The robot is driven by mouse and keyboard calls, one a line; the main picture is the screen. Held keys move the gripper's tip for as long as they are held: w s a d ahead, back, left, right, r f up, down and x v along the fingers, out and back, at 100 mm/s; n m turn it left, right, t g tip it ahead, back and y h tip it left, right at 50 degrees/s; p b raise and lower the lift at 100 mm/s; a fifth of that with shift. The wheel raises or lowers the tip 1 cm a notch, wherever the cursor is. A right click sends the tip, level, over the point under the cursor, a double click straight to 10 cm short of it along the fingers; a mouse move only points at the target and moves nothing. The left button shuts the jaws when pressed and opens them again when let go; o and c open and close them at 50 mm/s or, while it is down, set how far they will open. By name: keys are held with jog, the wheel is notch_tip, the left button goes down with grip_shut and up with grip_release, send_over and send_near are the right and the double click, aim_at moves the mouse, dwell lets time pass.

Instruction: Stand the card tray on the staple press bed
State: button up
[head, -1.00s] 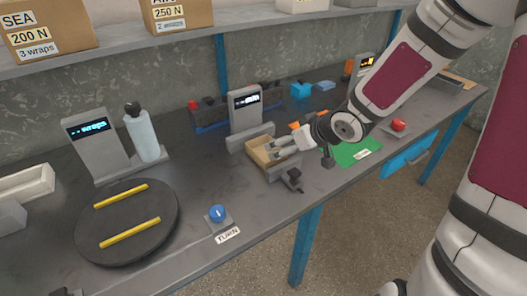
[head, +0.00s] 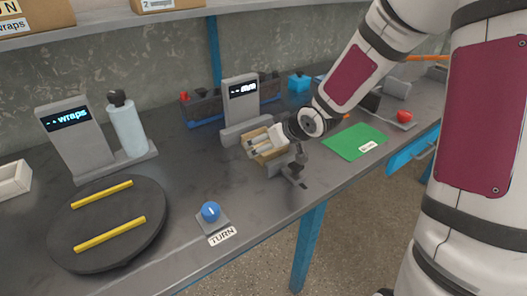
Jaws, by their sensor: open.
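The card tray (head: 272,155), an open tan box, is at the staple press (head: 242,103), a grey machine with a small lit display. It appears to sit on the grey press bed between the press's low back block and its front bracket (head: 292,172); its underside is hidden. My gripper (head: 258,143) is at the tray, with its pale fingers over or inside the open top. The fingers are open. They cover part of the tray, so I cannot tell whether they touch it.
A black turntable (head: 100,235) with two yellow bars lies at left, near a blue TURN knob (head: 210,211). A white bottle (head: 128,125) stands behind. A green mat (head: 355,142) and a red button (head: 404,116) are at right. Bare bench separates turntable and press.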

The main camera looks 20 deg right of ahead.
jog(key=shift+w+a+f, duration=0.1)
jog(key=shift+w+f, duration=0.3)
jog(key=c, duration=1.2)
jog(key=shift+r, duration=0.1)
jog(key=shift+c, duration=0.2)
